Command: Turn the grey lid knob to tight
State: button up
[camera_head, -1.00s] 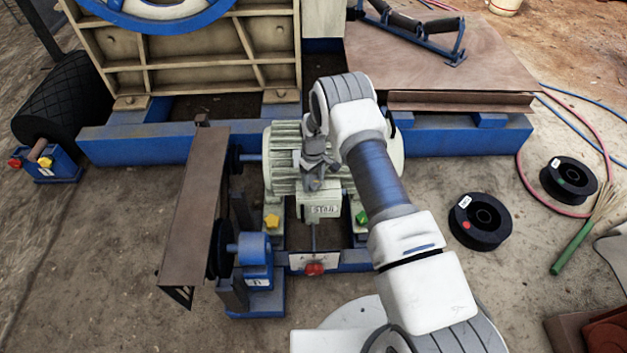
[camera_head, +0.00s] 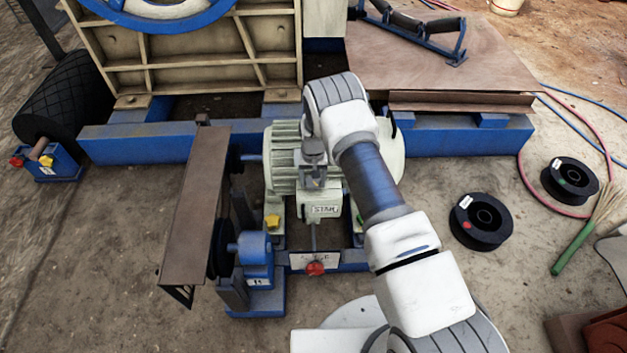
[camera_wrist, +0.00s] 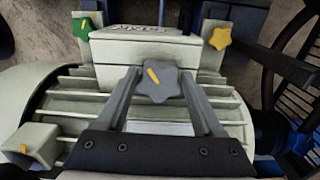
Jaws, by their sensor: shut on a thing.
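The grey lid knob (camera_wrist: 158,84) is star-shaped with a yellow-orange mark that slants toward its upper left in the wrist view. It sits at the edge of the pale terminal box (camera_wrist: 145,50) on the motor. My gripper (camera_wrist: 160,80) is shut on the knob, with one finger on each side of it. I cannot pick out the knob there, as my gripper covers that spot.
A yellow knob (camera_head: 272,221) and a partly hidden green knob (camera_head: 360,220) flank the box. A red knob (camera_head: 316,268) is in front. A brown belt guard (camera_head: 197,205) stands left of the motor (camera_head: 284,150). Black spools (camera_head: 480,221) lie on open ground at right.

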jog(key=m, duration=0.5)
jog(key=shift+a+m, duration=0.15)
jog(key=shift+m, duration=0.15)
jog(key=m, duration=0.5)
jog(key=shift+w+a+m, duration=0.15)
jog(key=shift+m, duration=0.15)
jog(key=o, duration=1.4)
